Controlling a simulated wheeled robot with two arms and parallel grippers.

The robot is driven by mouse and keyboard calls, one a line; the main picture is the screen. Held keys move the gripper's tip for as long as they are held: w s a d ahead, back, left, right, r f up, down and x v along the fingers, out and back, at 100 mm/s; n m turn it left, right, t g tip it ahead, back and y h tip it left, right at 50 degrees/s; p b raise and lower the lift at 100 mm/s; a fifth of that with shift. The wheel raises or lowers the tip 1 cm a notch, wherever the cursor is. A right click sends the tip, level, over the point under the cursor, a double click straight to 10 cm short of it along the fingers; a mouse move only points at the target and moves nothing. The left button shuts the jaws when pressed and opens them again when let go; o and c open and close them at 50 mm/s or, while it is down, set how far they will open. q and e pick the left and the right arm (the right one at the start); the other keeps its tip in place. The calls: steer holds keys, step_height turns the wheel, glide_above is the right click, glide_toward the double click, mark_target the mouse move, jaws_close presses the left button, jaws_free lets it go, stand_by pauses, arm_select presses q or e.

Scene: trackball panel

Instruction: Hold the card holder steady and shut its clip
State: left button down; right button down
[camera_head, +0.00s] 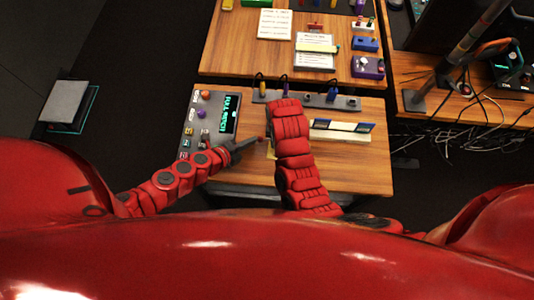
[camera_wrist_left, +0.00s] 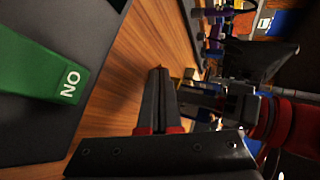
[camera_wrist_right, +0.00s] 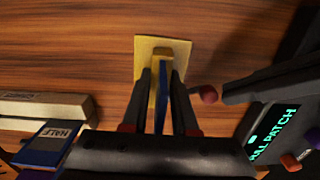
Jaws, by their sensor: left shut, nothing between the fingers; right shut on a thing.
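The card holder shows in the right wrist view as a yellow base plate (camera_wrist_right: 180,46) with a yellow upright and a blue piece (camera_wrist_right: 160,98) beside it. My right gripper (camera_wrist_right: 159,72) is shut on this upright part. In the head view only a bit of yellow (camera_head: 270,150) shows beside my right arm, which hides the rest. My left gripper (camera_head: 252,141) is shut and empty, to the left of the holder. Its tips show in the left wrist view (camera_wrist_left: 158,72).
A dark panel (camera_head: 209,118) with a lit screen and knobs stands at the left of the table. A rail with plugs (camera_head: 310,98) runs along the back. Bare wood (camera_head: 360,175) shows at the front right.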

arm_select(q)
steer(key=shift+w+a, duration=0.1)
steer(key=shift+w, duration=0.2)
